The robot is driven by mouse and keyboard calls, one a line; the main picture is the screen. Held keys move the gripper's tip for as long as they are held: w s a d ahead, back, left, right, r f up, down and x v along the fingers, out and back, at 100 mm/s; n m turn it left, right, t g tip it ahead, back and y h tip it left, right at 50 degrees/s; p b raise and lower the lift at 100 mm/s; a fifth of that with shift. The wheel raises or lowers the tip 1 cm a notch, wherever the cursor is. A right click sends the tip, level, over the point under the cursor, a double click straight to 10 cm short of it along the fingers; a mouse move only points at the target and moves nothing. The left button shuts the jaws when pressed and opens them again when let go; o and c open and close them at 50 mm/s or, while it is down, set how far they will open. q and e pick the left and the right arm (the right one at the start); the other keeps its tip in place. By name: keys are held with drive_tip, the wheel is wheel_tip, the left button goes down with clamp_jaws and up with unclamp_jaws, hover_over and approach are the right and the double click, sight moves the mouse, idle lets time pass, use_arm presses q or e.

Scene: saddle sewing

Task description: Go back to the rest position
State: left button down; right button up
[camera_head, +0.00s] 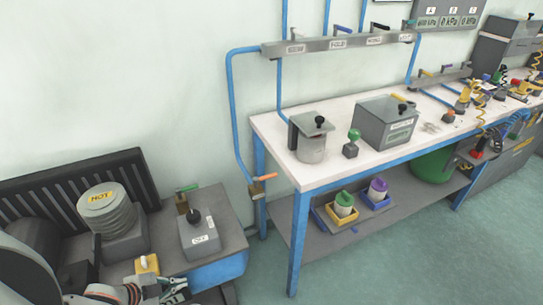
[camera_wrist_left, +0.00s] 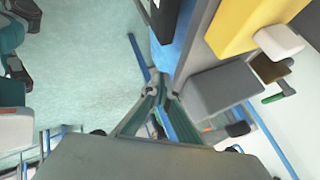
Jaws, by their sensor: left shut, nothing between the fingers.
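My left gripper (camera_head: 174,288) shows at the bottom left in the head view, low in front of the grey bench with the HOT unit. It is shut with nothing held. In the left wrist view the gripper's fingers (camera_wrist_left: 160,95) come together near the middle of the picture. A yellow block with a white end (camera_wrist_left: 278,40) and a grey box (camera_wrist_left: 220,92) show to the right of them there. My right gripper is not in view.
The grey bench (camera_head: 225,215) holds a coiled HOT unit (camera_head: 106,208), a grey box with a black knob (camera_head: 199,236) and a small yellow item (camera_head: 147,264). A white-topped table (camera_head: 275,124) with blue legs stands to the right. Open floor (camera_head: 400,265) lies in front of it.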

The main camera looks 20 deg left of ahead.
use_arm(q)
wheel_tip(320, 180, up, 4)
drive_tip(key=w+t, duration=0.1)
drive_tip(key=d+f+n+t, duration=0.1)
drive_tip(key=d+n, duration=0.7)
drive_tip(key=d, duration=1.2)
drive_tip(key=shift+s+d+f+t, duration=0.2)
drive_tip(key=shift+s+t, duration=0.15)
drive_tip(key=shift+t, duration=0.15)
